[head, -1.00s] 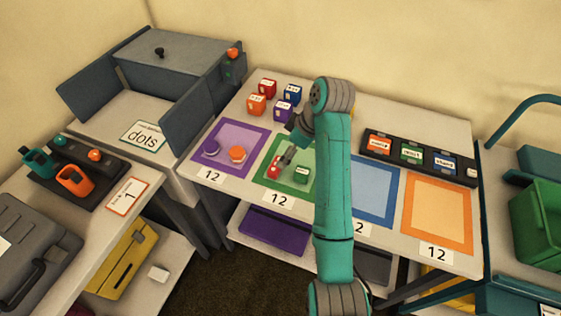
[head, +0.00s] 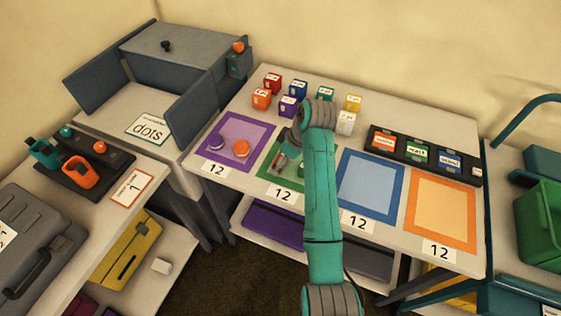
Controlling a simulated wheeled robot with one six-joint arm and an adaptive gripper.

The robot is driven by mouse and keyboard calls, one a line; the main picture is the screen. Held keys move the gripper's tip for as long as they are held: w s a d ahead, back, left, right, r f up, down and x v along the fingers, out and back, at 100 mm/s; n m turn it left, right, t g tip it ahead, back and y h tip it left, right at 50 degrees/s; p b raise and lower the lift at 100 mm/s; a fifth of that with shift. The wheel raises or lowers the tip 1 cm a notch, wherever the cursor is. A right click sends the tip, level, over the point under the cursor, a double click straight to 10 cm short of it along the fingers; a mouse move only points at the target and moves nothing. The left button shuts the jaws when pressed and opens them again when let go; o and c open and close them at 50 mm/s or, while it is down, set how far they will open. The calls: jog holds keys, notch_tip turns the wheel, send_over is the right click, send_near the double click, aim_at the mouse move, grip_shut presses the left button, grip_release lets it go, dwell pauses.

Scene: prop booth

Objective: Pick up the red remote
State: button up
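A small red item (head: 281,161), which looks like the red remote, is at the left part of the green mat (head: 269,174). My gripper (head: 282,161) points down over it, with its fingertips at the item. The fingers and my arm partly hide it. I cannot tell whether the fingers are closed on it or only around it, or whether it touches the mat. A small green item (head: 301,170) lies on the same mat, just right of my gripper, partly behind my arm.
A purple mat (head: 238,131) on the left holds a purple and an orange round item. Blue (head: 369,190) and orange (head: 441,210) mats are empty. Several small coloured boxes stand behind. A black rack (head: 388,136) of labelled blocks is at the back right.

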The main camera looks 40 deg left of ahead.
jog(key=shift+c, duration=0.3)
jog(key=c, duration=1.1)
